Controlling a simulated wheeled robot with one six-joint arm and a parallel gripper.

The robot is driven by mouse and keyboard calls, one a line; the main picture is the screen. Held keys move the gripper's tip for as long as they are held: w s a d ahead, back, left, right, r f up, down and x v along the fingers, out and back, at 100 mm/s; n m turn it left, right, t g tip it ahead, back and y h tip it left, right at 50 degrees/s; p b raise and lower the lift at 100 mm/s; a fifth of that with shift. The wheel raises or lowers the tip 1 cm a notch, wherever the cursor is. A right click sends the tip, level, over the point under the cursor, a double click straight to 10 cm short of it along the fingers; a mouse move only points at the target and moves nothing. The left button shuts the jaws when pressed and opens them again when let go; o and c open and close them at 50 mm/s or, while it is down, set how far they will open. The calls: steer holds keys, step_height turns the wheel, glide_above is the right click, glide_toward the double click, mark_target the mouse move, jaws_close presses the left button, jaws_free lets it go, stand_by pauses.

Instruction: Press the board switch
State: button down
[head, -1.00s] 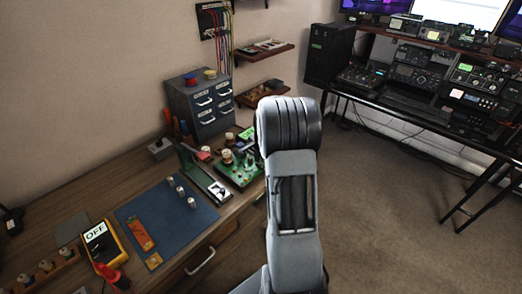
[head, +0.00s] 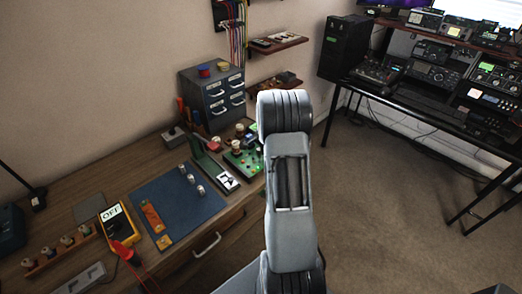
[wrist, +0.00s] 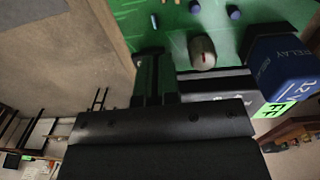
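The green circuit board (head: 238,161) lies on the wooden desk, just left of my arm in the head view. It fills the top of the wrist view (wrist: 180,22), with a cream knob with a red mark (wrist: 202,53) and a blue relay (wrist: 283,70) on it. A bright green label (wrist: 276,108), partly reading "FF", shows beside the relay. I cannot tell for certain which part is the switch. My gripper (wrist: 157,54) is at the board's edge in the wrist view, left of the cream knob, its two fingers close together and empty. My arm hides it in the head view.
A green stand with a white-faced plate (head: 228,181) stands left of the board. A blue mat (head: 178,215) with metal knobs and a yellow meter reading OFF (head: 121,228) lie further left. A grey drawer cabinet (head: 214,98) stands behind.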

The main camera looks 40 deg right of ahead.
steer(key=shift+s+a+f, duration=0.2)
steer(key=shift+s+f, duration=0.1)
steer(key=shift+f, duration=0.25)
steer(key=shift+s, duration=0.1)
steer(key=shift+s+d, duration=0.1)
steer(key=shift+s, duration=0.55)
steer(key=shift+r, duration=0.1)
step_height(320, 180, up, 15)
steer(key=w+p, duration=0.1)
stand_by(0.3)
